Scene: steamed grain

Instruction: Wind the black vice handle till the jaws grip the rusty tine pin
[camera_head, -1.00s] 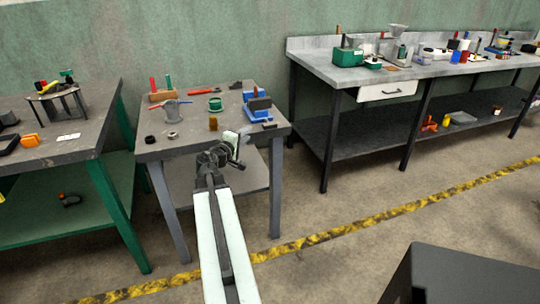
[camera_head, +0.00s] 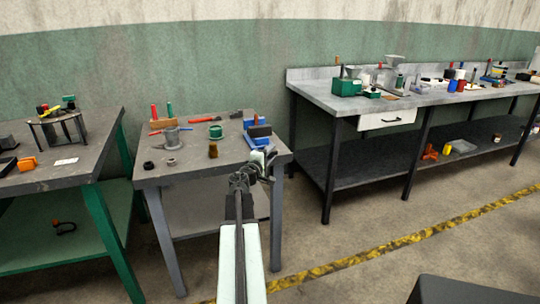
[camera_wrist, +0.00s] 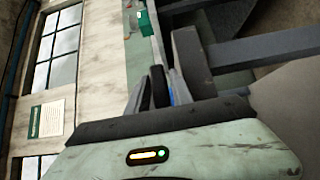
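The blue vice (camera_head: 256,141) stands at the right end of the small grey table, with a dark block at its top. My gripper (camera_head: 265,159) is just in front of the vice, by the table's right front corner, and overlaps its lower part in the head view. I cannot tell whether they touch. In the wrist view my gripper (camera_wrist: 164,88) shows as dark and grey finger shapes with a sliver of blue beside them. Its opening is unclear. I cannot make out the black handle or the rusty pin for certain.
A green-legged bench (camera_head: 85,176) stands left, a long workbench (camera_head: 345,101) right. Open floor lies in front.

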